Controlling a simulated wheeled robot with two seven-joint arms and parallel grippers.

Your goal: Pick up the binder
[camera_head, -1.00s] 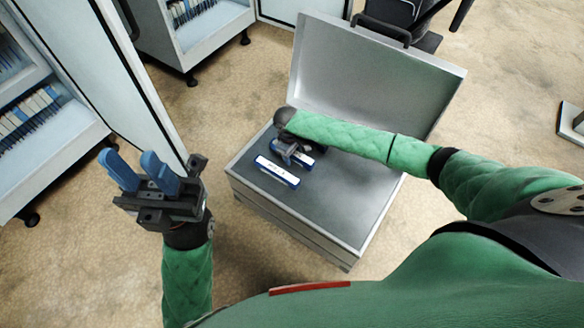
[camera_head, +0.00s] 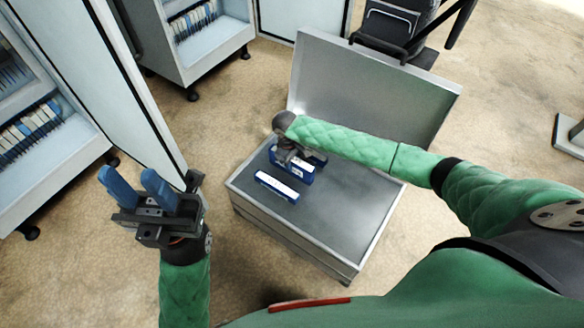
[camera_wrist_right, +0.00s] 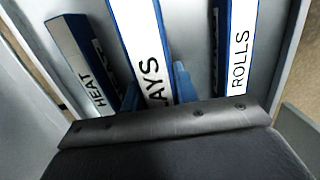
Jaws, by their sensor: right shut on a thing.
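In the right wrist view three blue binders with white spines show: one reading "HEAT" (camera_wrist_right: 80,65) at left, one ending in "AYS" (camera_wrist_right: 147,45) in the middle, and one reading "ROLLS" (camera_wrist_right: 238,50) at right. My right gripper's blue fingers are on both sides of the middle binder, shut on it. In the head view my right gripper (camera_head: 286,156) is over the grey case (camera_head: 345,215), with the held binder (camera_head: 303,170) under it, partly hidden. Another binder (camera_head: 277,187) lies in front, apart from it. My left gripper (camera_head: 128,176) is open and empty at the left.
The case's raised lid (camera_head: 375,90) stands behind my right arm. A cabinet with rows of binders (camera_head: 30,125) is at the left, with its open door (camera_head: 110,85) near my left gripper. Another cabinet (camera_head: 195,45) and a black chair (camera_head: 400,20) are behind. Carpet around the case is clear.

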